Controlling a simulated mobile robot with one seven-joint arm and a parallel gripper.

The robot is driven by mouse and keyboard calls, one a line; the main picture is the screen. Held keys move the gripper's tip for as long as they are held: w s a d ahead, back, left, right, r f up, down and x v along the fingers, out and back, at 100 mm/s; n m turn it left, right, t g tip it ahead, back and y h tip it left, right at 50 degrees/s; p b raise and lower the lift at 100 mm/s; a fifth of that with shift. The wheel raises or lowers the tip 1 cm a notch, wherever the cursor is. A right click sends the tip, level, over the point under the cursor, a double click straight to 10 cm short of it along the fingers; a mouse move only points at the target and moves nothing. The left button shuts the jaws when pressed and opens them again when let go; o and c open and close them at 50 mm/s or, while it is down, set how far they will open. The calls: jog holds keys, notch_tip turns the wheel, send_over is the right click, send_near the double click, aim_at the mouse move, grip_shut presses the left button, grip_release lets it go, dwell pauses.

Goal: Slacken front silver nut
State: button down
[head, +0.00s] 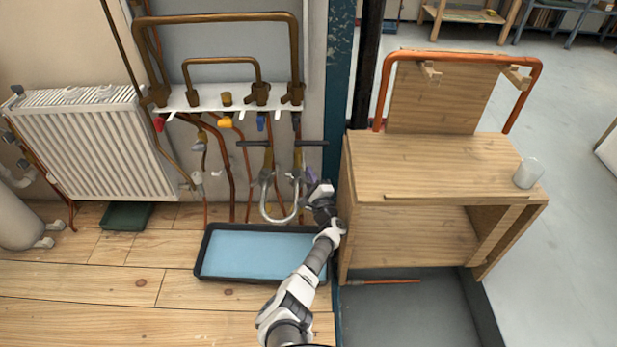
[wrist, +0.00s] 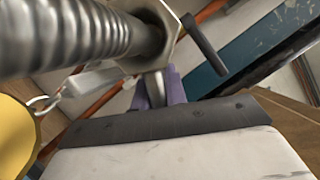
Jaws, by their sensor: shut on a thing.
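In the wrist view the silver nut (wrist: 158,42) is large and close, at the end of a ribbed silver hose (wrist: 70,35). A dark bar (wrist: 205,45) sticks out from beside it. My gripper (wrist: 160,88) has purple fingertips closed around a short silver piece just below the nut. The piece seems to belong to the nut, but its join is partly hidden. In the head view my gripper (head: 312,178) is right of the U-shaped silver hose (head: 280,217), by its right upper end. The nut itself is too small to make out clearly there.
A blue-lined tray (head: 255,252) lies on the floor below the hose. A wooden bench (head: 430,170) stands close to the right of my arm. Copper pipes and a white manifold board (head: 228,97) are above. A yellow disc (wrist: 15,140) hangs beside the hose.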

jog(key=c, duration=1.7)
grip_release()
